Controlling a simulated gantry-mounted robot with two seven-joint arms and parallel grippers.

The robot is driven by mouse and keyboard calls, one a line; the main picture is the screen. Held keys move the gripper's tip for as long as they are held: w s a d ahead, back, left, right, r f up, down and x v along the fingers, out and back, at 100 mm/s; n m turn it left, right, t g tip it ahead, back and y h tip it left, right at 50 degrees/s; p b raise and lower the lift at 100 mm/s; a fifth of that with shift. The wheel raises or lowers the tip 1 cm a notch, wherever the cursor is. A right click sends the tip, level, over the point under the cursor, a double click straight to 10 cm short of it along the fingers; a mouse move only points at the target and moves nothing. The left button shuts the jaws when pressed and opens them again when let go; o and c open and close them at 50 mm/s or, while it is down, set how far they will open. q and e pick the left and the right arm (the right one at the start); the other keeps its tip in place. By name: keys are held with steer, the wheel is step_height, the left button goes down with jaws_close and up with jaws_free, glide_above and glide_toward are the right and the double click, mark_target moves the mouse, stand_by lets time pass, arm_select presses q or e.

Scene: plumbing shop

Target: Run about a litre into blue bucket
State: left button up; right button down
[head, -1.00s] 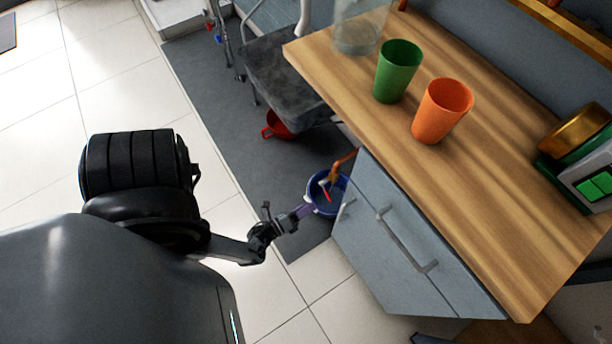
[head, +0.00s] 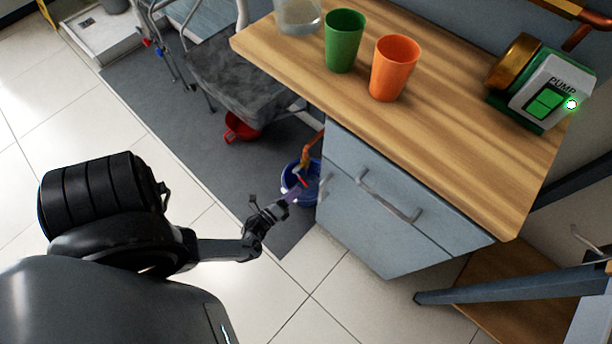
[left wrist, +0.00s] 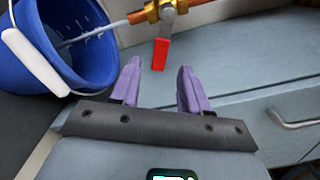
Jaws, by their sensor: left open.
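The blue bucket (head: 289,190) stands on the dark floor mat beside the cabinet; its open mouth also shows at upper left in the left wrist view (left wrist: 105,62). A brass valve (left wrist: 152,11) on a copper pipe (head: 308,150) has a red lever (left wrist: 161,54). My right gripper is not in view.
A wooden worktop (head: 450,125) carries a green cup (head: 344,40), an orange cup (head: 394,68), a clear container (head: 297,14) and a pump (head: 545,95) with a green switch. Cabinet handles (head: 390,198) stick out near the bucket. A red vessel (head: 240,127) lies beyond it.

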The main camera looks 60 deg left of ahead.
mark_target(304, 184)
arm_select(q)
steer(key=b+x, duration=0.1)
steer(key=x, duration=0.5)
steer(key=shift+f+b, duration=0.2)
steer(key=shift+b, duration=0.15)
steer(key=shift+r+x, duration=0.2)
steer(key=shift+x, duration=0.75)
steer(key=shift+s, duration=0.1)
steer(key=shift+c, duration=1.2)
jaws_close()
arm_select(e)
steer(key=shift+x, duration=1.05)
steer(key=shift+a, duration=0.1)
